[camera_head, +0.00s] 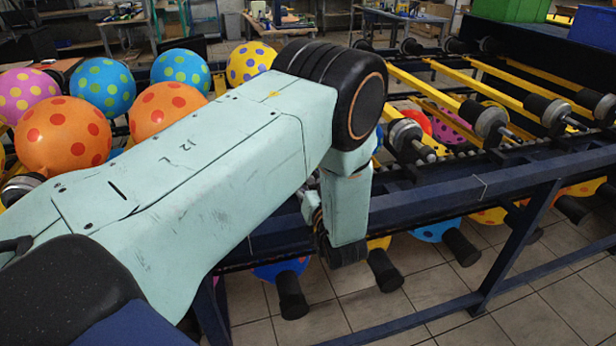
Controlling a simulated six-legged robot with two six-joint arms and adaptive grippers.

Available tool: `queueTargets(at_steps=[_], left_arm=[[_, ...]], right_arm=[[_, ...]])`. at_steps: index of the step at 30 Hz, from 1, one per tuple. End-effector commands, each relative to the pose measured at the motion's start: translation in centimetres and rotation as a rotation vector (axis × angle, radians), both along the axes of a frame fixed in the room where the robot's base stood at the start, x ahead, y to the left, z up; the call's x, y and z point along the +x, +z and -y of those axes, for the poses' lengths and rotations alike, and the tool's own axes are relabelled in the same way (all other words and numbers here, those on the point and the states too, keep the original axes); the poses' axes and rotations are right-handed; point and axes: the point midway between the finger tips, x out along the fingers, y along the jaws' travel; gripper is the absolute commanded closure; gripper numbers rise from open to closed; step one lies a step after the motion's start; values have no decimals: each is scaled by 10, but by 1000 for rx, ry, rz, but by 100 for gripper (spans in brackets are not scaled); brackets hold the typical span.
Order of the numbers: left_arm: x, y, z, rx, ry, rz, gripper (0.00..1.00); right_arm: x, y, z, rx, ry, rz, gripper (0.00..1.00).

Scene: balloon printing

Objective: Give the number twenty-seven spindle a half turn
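Spindles with grey metal ends and black rollers line the near rail, among them one beside my arm (405,137), one further right (488,119) and one at the right edge (598,104). No number can be read on any of them, so I cannot tell which is twenty-seven. My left arm reaches in from the left and bends down at the near rail. My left gripper (313,208) is mostly hidden behind its own wrist, beside the rail. Its fingers and any contact with a spindle cannot be made out. My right gripper is not in view.
Dotted balloons, such as an orange one (62,136) and a blue one (103,87), sit on the rack at left. Others hang below the dark blue rail (440,196). Yellow bars (425,90) cross the frame. Tiled floor (545,310) is open at front right.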

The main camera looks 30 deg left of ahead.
Motion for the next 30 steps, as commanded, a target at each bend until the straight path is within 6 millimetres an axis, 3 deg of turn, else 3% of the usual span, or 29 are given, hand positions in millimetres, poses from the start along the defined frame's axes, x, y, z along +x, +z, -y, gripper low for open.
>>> queueTargets(at_steps=[4, 23, 30], left_arm=[[1, 0, -1, 0, 0, 0, 37], [0, 0, -1, -1, 2, 0, 90], [0, 0, -1, 11, 1, -14, 91]], right_arm=[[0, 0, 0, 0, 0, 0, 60], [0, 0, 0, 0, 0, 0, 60], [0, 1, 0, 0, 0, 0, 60]])
